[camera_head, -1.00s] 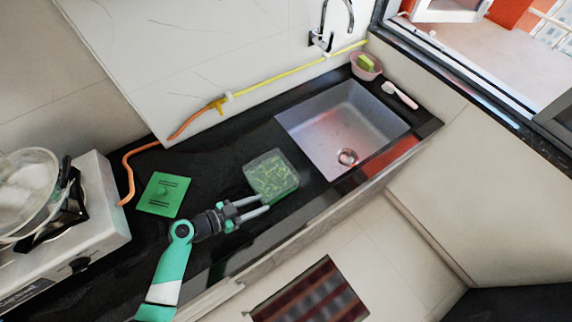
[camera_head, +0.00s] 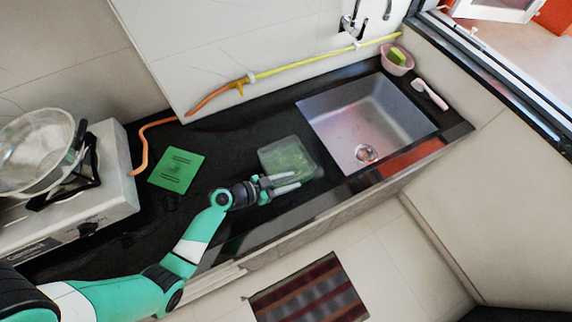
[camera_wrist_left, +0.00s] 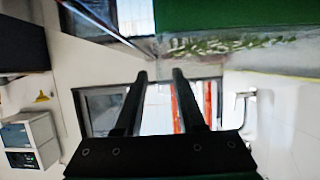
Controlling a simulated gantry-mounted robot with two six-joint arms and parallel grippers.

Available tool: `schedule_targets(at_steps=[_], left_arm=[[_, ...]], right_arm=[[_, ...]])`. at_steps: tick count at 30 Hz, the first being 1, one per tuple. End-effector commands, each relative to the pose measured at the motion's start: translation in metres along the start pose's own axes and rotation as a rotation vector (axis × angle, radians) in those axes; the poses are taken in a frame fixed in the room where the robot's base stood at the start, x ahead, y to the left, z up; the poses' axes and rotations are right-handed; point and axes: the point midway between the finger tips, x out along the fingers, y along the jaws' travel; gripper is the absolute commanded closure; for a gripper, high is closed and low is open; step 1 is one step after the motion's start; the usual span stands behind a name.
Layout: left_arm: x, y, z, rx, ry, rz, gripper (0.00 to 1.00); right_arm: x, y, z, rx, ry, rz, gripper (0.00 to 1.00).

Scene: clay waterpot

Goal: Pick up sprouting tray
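The sprouting tray (camera_head: 284,152) is a clear, squarish container with green inside, on the dark counter left of the sink. In the left wrist view, a green-topped band with sprout-like bits (camera_wrist_left: 235,42) fills the upper right, probably the tray. My left gripper (camera_head: 292,182) is at the tray's front side, with its two fingers reaching right along it. In the left wrist view its fingers (camera_wrist_left: 160,75) are apart, with nothing seen held between them. Whether a finger touches the tray, I cannot tell. My right gripper is not in view.
The sink (camera_head: 368,122) lies right of the tray. A green packet (camera_head: 176,169) lies to its left, and a stove with a glass pot (camera_head: 35,150) stands farther left. A yellow and orange hose (camera_head: 290,69) runs along the wall. A pink bowl (camera_head: 397,66) is at the back right.

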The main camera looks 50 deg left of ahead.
Motion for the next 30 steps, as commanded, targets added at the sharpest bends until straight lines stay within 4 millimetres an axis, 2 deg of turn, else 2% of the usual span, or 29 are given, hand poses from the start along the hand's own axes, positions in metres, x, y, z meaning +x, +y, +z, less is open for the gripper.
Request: schedule_targets(at_steps=[1,4,12,14,19,30], left_arm=[[0.011,0.001,0.002,0.001,0.000,0.003,0.61],[0.025,0.000,0.001,0.000,0.001,0.002,0.61],[0.030,0.000,0.001,-0.001,0.000,-0.001,0.61],[0.030,0.000,0.001,-0.001,0.000,-0.001,0.70],[0.029,0.000,0.001,-0.001,0.000,-0.001,1.00],[0.029,0.000,0.001,0.000,0.000,-0.001,1.00]], right_arm=[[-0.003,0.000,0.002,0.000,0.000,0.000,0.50],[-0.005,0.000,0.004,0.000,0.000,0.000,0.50],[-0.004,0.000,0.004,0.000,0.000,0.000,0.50],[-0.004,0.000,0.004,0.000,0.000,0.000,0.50],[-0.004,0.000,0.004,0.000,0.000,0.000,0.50],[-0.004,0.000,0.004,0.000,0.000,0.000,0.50]])
